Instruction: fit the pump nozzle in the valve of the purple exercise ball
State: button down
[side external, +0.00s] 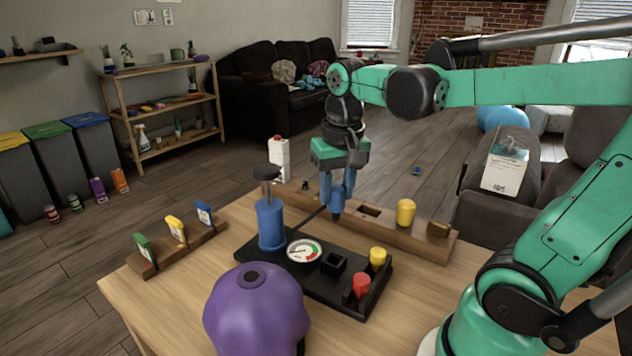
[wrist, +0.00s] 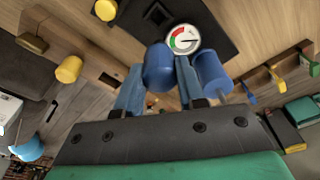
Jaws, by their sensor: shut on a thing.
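The purple exercise ball (side external: 257,318) sits at the table's front edge, with its dark round valve (side external: 252,278) facing up. My gripper (side external: 336,200) is behind and to the right of the ball, above the wooden rack. It is shut on the blue pump nozzle (side external: 337,211), whose dark tip points down, apart from the valve. In the wrist view the blue nozzle (wrist: 158,70) shows between my blue fingers (wrist: 158,88). A dark hose runs from it toward the blue pump (side external: 271,224), which stands upright on a black base (side external: 325,290). The ball is not clear in the wrist view.
The base carries a gauge (side external: 304,250), a black square socket (side external: 334,262), a red piece (side external: 361,285) and a yellow piece (side external: 378,258). The wooden rack (side external: 385,228) holds a yellow cylinder (side external: 405,212) and a brass piece (side external: 438,229). A rack with coloured tags (side external: 177,248) stands left.

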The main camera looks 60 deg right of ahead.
aim_at(336, 186)
notch_tip(336, 186, up, 9)
jog(key=shift+f, duration=0.1)
jog(key=a+n+y, duration=0.1)
jog(key=a+n, duration=0.8)
jog(key=a, duration=0.8)
jog(key=shift+w+a, duration=0.35)
jog(key=shift+a, duration=0.05)
jog(key=shift+f, duration=3.15)
jog(key=shift+f, duration=1.4)
jog(key=shift+c, duration=2.2)
grip_release()
